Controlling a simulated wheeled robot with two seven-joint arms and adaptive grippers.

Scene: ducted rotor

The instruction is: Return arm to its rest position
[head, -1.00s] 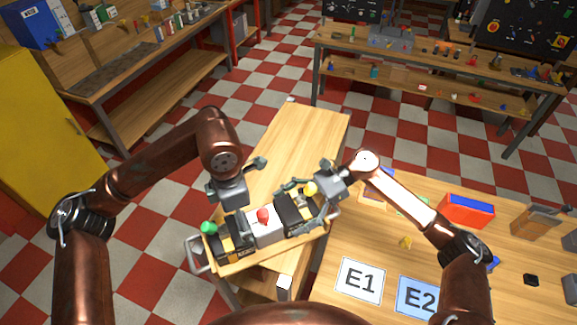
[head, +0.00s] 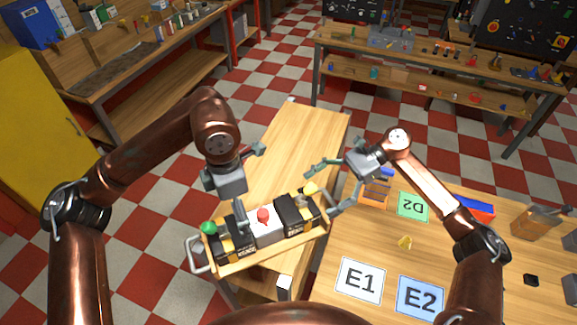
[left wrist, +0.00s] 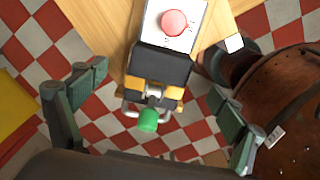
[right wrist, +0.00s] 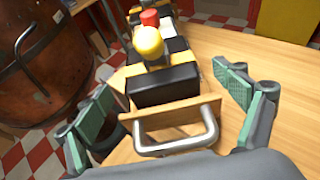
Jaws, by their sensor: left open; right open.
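A wooden tray (head: 262,259) with metal end handles stands on the narrow wooden table and carries a row of blocks. At its left end is a black and yellow block with a green knob (head: 208,228). A white block with a red knob (head: 263,215) is in the middle. Toward the right is a black block with a yellow knob (head: 310,188). My right gripper (head: 326,190) is open and empty by the tray's right end, its fingers spread (right wrist: 165,92). My left gripper (head: 250,187) is open above the tray's left part, with nothing between its fingers (left wrist: 160,95).
The narrow table's far part (head: 305,130) is clear.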

